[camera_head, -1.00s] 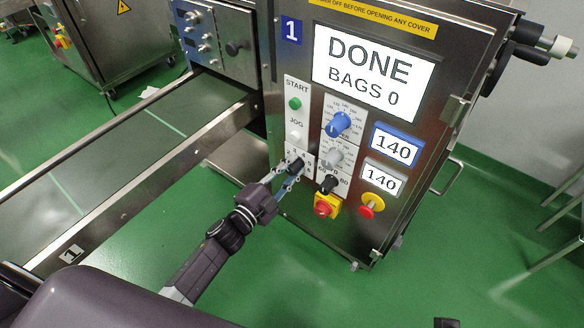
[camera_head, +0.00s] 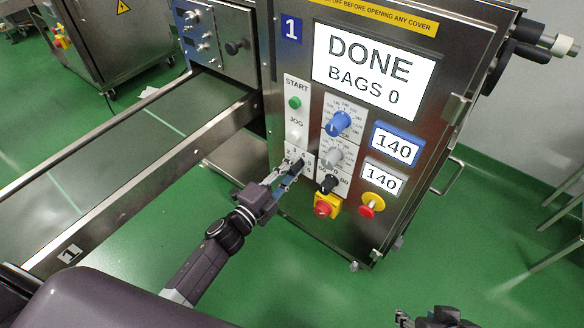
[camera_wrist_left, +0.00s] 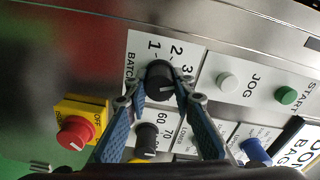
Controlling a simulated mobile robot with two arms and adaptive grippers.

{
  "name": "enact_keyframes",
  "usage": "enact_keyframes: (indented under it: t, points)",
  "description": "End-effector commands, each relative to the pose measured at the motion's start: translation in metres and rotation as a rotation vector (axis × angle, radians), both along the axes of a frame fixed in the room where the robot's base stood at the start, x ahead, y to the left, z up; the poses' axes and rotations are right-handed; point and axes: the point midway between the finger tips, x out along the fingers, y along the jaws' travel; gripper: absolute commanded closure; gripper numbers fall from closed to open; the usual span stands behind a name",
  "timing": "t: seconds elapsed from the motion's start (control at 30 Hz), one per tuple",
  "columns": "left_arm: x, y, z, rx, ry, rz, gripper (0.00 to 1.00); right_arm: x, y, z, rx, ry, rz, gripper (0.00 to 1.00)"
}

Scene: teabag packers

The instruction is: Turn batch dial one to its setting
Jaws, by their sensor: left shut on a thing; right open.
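The batch dial, a black knob (camera_head: 297,163), sits low on the left of machine 1's front panel. In the left wrist view the dial (camera_wrist_left: 160,78) is on a white plate marked BATCH, with 1, 2 and 3 around it. My left gripper (camera_head: 289,171) is shut on the dial; its blue-sided fingers (camera_wrist_left: 160,98) lie on either side of the knob. The fingers partly hide the plate, and I cannot tell which number the dial points to. My right gripper (camera_head: 436,318) is open and empty at the bottom edge, away from the panel.
Near the dial are a white jog button (camera_wrist_left: 228,81), a green start button (camera_head: 294,102), another black knob (camera_wrist_left: 147,138) and a red-and-yellow switch (camera_head: 326,205). A red emergency button (camera_head: 371,206) is further right. The screen (camera_head: 374,70) reads DONE, BAGS 0. A conveyor (camera_head: 110,150) runs left.

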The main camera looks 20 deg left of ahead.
Motion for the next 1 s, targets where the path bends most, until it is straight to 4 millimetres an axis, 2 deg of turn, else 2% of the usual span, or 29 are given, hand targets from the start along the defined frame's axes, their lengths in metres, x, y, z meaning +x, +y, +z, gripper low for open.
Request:
enact_keyframes:
  t: [0.07,0.1,0.27,0.53,0.67,0.77,1.0]
  points:
    - [-0.001,0.0,-0.001,0.0,0.002,-0.001,1.0,0.0,0.0,0.0,0.0,0.002,0.0,0.58]
    - [-0.001,0.0,-0.001,0.0,0.002,-0.001,0.76,-0.001,0.0,-0.001,0.001,0.002,0.0,0.58]
    - [-0.001,0.0,-0.001,-0.001,0.002,-0.001,0.6,-0.003,0.0,-0.002,0.0,0.008,0.001,0.58]
    - [-0.001,0.0,-0.001,-0.002,0.002,0.0,0.6,-0.007,0.002,-0.004,0.005,0.019,-0.001,0.58]
    - [-0.009,0.003,-0.002,-0.001,0.004,0.0,0.6,-0.006,0.001,-0.004,0.003,0.016,-0.001,0.58]
    - [-0.023,0.008,-0.002,-0.001,0.004,0.0,0.6,-0.005,0.001,-0.003,0.002,0.015,-0.001,0.58]
    - [-0.069,0.024,-0.002,-0.001,0.004,-0.001,0.6,-0.004,0.0,-0.003,0.001,0.012,-0.001,0.58]
